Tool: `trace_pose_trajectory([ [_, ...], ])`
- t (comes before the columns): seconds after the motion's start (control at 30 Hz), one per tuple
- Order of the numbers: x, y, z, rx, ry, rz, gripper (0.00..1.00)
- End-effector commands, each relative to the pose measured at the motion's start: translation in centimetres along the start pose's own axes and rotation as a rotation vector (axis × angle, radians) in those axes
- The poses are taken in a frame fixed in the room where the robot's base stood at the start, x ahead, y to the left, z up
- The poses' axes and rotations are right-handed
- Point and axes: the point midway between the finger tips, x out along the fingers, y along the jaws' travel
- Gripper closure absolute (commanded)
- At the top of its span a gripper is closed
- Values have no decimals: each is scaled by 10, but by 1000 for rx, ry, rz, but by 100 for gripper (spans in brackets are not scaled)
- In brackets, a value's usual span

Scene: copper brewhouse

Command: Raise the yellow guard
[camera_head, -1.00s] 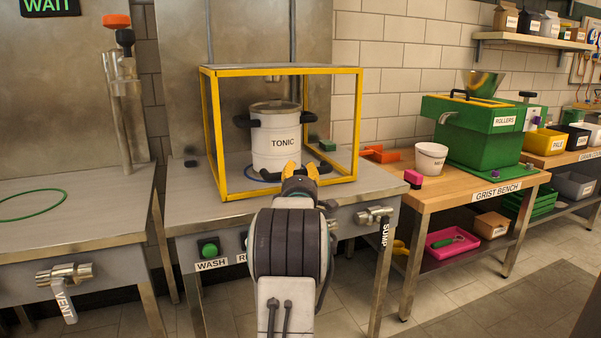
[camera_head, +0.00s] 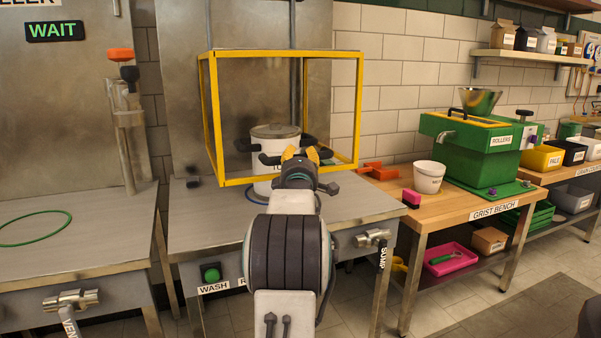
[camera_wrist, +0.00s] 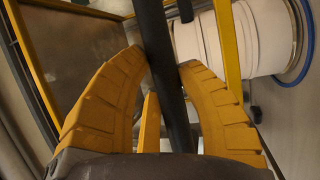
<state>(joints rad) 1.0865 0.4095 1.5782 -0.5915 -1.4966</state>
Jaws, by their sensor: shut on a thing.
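The yellow guard (camera_head: 212,115) is an open box frame with yellow edges around the upper part of a white pot (camera_head: 262,186) with a lid and black side handles. Its lower edge is above the steel table (camera_head: 200,230), with the pot's base showing below it. My gripper (camera_head: 300,154) is at the guard's front lower edge, in front of the pot, and hides most of the pot's label. In the wrist view, the yellow fingers (camera_wrist: 163,65) are closed on a dark bar (camera_wrist: 152,25), which looks like the guard's handle. Yellow frame bars (camera_wrist: 229,60) show behind it.
A wooden grist bench (camera_head: 455,212) stands to the right with a white tub (camera_head: 428,177), a pink block (camera_head: 411,198) and a green mill (camera_head: 470,155). A tall metal fitting with an orange top (camera_head: 120,54) stands left. Space above the guard looks clear.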

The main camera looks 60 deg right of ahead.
Motion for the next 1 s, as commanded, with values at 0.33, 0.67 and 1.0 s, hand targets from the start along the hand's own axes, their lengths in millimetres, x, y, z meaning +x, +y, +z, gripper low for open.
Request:
trace_pose_trajectory([
  [0.33,23,132,-10,3,1,6,100],
  [0.67,40,230,-18,3,1,5,100],
  [1.0,56,318,-24,3,1,4,100],
])
